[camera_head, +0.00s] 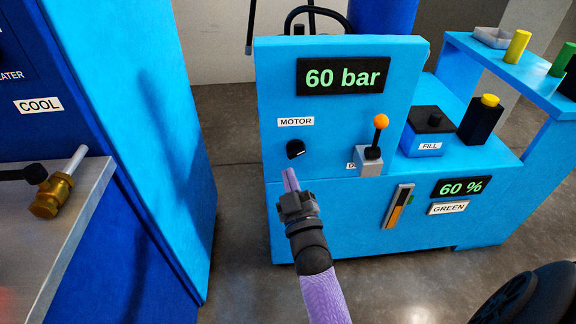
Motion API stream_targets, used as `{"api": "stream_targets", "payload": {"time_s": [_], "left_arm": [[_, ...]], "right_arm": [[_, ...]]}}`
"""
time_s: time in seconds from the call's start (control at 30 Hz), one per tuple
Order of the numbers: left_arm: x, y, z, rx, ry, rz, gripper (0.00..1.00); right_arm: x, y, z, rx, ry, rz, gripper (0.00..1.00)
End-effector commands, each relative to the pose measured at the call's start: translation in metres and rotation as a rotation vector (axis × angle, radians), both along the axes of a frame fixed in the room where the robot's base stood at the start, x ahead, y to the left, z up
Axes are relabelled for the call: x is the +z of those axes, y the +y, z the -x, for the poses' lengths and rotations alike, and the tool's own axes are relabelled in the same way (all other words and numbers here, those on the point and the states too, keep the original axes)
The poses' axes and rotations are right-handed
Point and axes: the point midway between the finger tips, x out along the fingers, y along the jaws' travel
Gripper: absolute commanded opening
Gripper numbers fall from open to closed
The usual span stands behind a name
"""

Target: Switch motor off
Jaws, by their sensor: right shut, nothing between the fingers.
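The motor switch (296,149) is a black round knob with a small light mark on the blue machine panel. It sits just below the white MOTOR label (296,121). My right gripper (290,180) is shut and empty, its tips pointing up toward the knob. The tips appear just below the knob in the picture; whether they touch it I cannot tell. My left gripper is not in view.
The blue machine (340,225) carries a 60 bar display (344,78), an orange-tipped lever (380,122), a FILL box (429,144) and a 60 % display (460,187). A blue cabinet (150,150) and a brass valve (52,194) stand left. Grey floor lies between.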

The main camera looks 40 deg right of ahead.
Motion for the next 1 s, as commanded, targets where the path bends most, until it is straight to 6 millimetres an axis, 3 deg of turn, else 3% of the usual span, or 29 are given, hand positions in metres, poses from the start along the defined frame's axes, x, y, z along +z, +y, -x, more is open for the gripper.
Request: {"api": "stream_targets", "payload": {"time_s": [0.4, 0.6, 1.0], "left_arm": [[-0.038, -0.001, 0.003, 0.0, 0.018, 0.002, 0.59], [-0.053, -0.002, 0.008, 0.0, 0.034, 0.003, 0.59], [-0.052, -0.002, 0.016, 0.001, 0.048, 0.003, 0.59]], "right_arm": [[0.019, -0.032, -0.08, 0.0, 0.004, 0.002, 0.0], [-0.008, -0.044, -0.07, 0.0, 0.006, 0.001, 0.0], [-0.01, -0.048, -0.068, 0.001, 0.001, -0.001, 0.0]]}}
